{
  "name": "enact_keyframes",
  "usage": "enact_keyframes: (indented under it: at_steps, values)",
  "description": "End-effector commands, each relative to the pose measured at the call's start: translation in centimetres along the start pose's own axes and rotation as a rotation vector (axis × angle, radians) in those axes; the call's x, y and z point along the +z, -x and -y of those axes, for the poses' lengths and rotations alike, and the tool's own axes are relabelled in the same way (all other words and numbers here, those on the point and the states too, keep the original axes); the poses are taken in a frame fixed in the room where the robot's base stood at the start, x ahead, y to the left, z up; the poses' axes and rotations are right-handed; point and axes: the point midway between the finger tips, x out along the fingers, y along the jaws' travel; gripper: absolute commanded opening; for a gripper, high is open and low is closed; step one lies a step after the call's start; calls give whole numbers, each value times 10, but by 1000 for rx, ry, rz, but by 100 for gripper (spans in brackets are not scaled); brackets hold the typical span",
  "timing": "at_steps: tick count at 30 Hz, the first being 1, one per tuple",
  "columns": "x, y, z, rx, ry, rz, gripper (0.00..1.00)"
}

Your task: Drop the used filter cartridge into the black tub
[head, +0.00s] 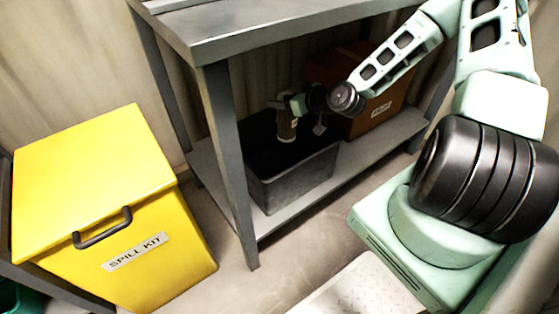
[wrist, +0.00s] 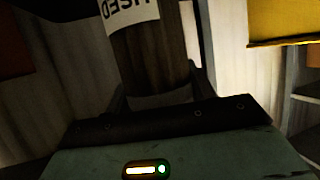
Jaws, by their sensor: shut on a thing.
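The used filter cartridge (head: 287,127) is a brown cylinder with a white label, held upright over the black tub. In the wrist view the cartridge (wrist: 150,55) fills the upper middle, and its label reads "USED" upside down. My gripper (head: 287,108) is shut on the cartridge; the fingers (wrist: 155,95) show dimly on both sides of it in the wrist view. The black tub (head: 295,183) stands on the lower shelf of the grey bench. The cartridge's lower end appears at or above the tub's opening; exact height is hard to tell. The tub's inside is dark.
The bench top (head: 250,30) overhangs the tub and my forearm. A bench leg (head: 228,160) stands just left of the tub. An orange-brown labelled box (head: 385,110) sits right behind the tub on the shelf (head: 360,150). A yellow spill kit bin (head: 110,200) stands at left.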

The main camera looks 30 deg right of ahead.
Motion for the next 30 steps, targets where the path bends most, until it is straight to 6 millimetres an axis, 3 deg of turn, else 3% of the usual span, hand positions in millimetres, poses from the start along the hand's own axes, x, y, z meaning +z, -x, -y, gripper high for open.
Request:
enact_keyframes:
  at_steps: [12,23,24,27,30]
  values:
    - [45,-19,0,1,-2,-1,7]
    - [48,-20,0,1,0,-1,7]
    - [48,-20,0,1,0,-1,57]
    - [49,-20,0,1,0,-1,80]
    - [49,-20,0,1,0,0,80]
